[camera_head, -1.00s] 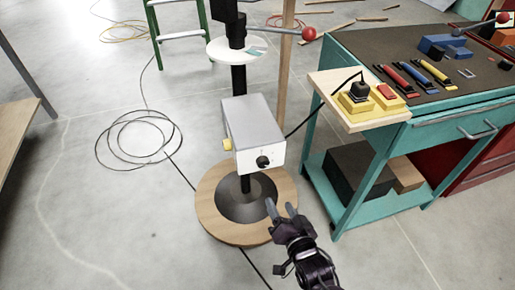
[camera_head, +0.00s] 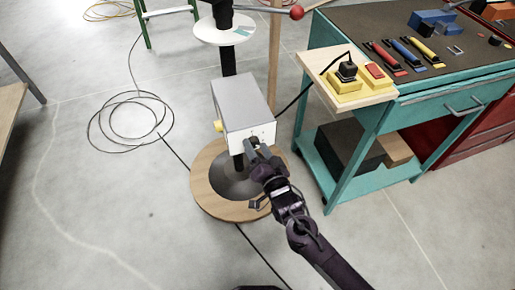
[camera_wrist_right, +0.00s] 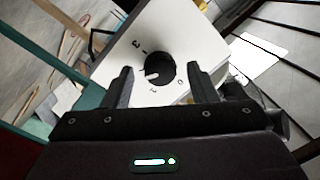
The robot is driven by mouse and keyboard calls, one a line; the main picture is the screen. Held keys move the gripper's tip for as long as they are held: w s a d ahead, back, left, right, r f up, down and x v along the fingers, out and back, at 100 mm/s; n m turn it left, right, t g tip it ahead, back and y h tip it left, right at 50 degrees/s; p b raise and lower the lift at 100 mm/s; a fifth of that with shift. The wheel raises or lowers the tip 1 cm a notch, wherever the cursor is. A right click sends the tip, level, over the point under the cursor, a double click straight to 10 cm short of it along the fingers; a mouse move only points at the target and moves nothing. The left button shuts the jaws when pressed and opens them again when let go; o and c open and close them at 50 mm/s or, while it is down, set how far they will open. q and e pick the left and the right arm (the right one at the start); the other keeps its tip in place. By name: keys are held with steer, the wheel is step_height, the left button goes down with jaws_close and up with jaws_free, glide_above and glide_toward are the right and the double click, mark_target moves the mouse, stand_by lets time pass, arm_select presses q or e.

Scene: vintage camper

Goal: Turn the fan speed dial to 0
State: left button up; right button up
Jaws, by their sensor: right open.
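The fan speed dial (camera_wrist_right: 161,71) is a round black knob on the white front face of a grey and white control box (camera_head: 243,103). In the right wrist view a light pointer mark on the knob points to the left. Printed digits surround it: a 3 at upper left and a 0 at lower right. My right gripper (camera_head: 256,145) is in front of the box face and is open. Its two fingers stand on either side of the dial, apart from it as far as I can tell. In the head view the gripper mostly hides the dial. My left gripper is not in view.
The box is on a black pole above a round wooden base (camera_head: 211,201). A yellow knob (camera_head: 218,126) is on its left side. A teal workbench (camera_head: 375,150) stands at right, its side shelf (camera_head: 318,67) holding a yellow switch box. A cable coil (camera_head: 130,122) lies on the floor at left.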

steer(key=c, duration=1)
